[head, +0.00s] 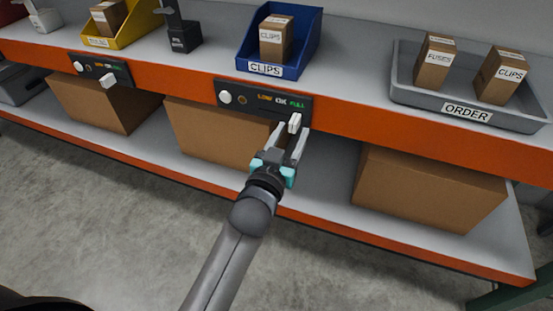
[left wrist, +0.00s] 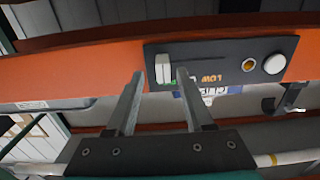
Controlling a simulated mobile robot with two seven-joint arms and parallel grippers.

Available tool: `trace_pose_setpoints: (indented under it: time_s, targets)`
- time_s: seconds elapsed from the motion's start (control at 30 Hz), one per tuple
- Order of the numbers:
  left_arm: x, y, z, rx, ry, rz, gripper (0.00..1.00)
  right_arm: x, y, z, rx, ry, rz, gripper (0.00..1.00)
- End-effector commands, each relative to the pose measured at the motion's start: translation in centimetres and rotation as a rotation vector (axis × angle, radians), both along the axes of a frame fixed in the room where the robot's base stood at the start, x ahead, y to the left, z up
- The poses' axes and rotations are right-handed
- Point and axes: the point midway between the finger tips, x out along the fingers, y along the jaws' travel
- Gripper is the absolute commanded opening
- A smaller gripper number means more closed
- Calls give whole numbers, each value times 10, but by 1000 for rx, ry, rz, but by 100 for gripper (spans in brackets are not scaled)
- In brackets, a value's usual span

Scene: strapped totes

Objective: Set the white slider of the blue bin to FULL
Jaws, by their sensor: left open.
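The blue bin (head: 292,62), labelled CLIPS, stands on the upper shelf and holds a carton. Below it, a dark panel (head: 262,99) on the orange shelf edge carries the words LOW, OK and FULL. Its white slider (head: 295,122) stands at the right end, under FULL. In the left wrist view, which is turned over, the slider (left wrist: 162,69) is at the panel's left end. My left gripper (head: 289,132) is open, its fingertips at either side of the slider; whether they touch it is unclear. A finger partly covers the lettering in the wrist view. My right gripper is not in view.
The panel also has a white round knob (head: 225,98) and an amber spot. A yellow bin (head: 128,32) with its own slider panel (head: 100,71) is at left. A grey ORDER tray (head: 420,98) with two cartons is at right. Large cardboard boxes fill much of the lower shelf.

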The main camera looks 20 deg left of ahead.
Motion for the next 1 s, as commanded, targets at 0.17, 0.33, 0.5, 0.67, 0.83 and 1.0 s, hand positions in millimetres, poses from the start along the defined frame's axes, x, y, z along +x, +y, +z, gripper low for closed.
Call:
trace_pose_setpoints:
  time_s: [0.17, 0.33, 0.5, 0.67, 0.83, 1.0]
  targets:
    - [-26, 1, 1, -2, 4, 1, 52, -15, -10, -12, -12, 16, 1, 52]
    - [-54, 2, 1, -2, 4, 1, 52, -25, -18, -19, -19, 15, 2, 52]
    - [-82, 3, 0, -1, 5, 1, 52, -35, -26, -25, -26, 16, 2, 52]
    - [-107, 4, 0, -2, 5, 1, 52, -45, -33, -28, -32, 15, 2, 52]
    - [-129, 4, 0, -2, 3, 0, 52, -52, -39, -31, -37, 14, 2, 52]
    - [-141, 4, 0, -1, 2, 0, 52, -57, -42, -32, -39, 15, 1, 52]
